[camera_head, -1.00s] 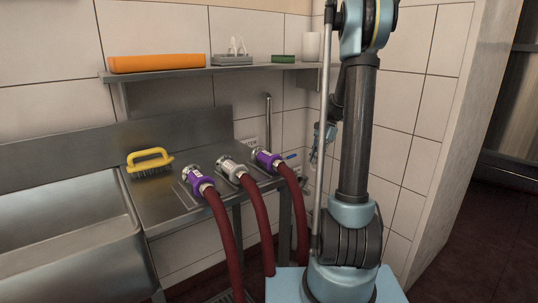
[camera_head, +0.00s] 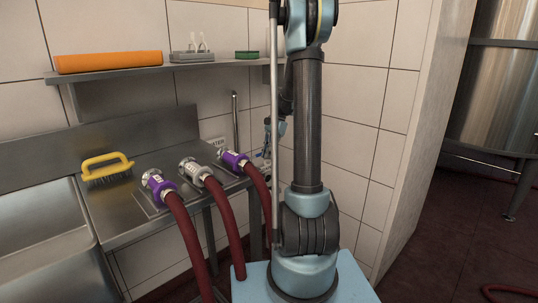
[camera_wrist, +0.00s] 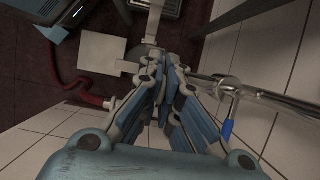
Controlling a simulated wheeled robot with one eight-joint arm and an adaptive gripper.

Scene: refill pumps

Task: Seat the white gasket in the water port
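My gripper (camera_wrist: 166,72) points down in the wrist view, with blue-padded fingers and a narrow gap between the tips. I cannot tell whether anything is held there. I cannot make out the white gasket in any view. A metal pipe fitting (camera_wrist: 263,97) with a blue lever (camera_wrist: 228,130) runs along the right of the fingers; I cannot tell if it touches them. Which opening is the water port is not clear. In the head view the gripper end is small and partly hidden behind my arm, near the tiled wall right of the hoses.
Two purple-collared hose couplings (camera_head: 158,186) (camera_head: 231,160) and a white-labelled one (camera_head: 194,170) lie on the steel counter (camera_head: 147,225). A yellow brush (camera_head: 106,168) is beside the sink (camera_head: 40,250). A shelf (camera_head: 150,68) holds an orange roll (camera_head: 108,62). Open floor lies right.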

